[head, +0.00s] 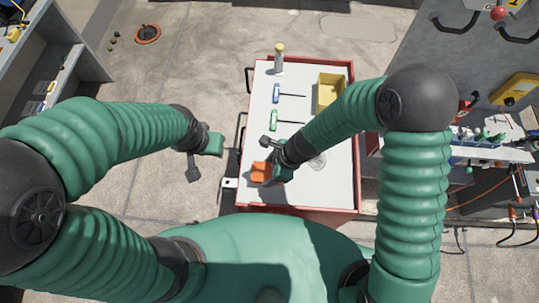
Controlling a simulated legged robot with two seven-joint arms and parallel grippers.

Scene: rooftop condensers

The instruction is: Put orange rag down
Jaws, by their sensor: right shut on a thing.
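The orange rag (260,171) is at the near left part of the white top of a red cart (306,197). My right gripper (271,166) is shut on the rag, low over the cart top. I cannot tell whether the rag touches the surface. My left gripper (203,160) is left of the cart, over the floor, with nothing visible in it; its jaw opening is too small to make out.
On the cart are a blue-handled screwdriver (277,93), a green-handled screwdriver (275,119), a yellow bin (329,92) and an upright bottle (279,60) at the far edge. A grey cabinet with a cluttered shelf (492,153) stands at the right. The near right cart top is clear.

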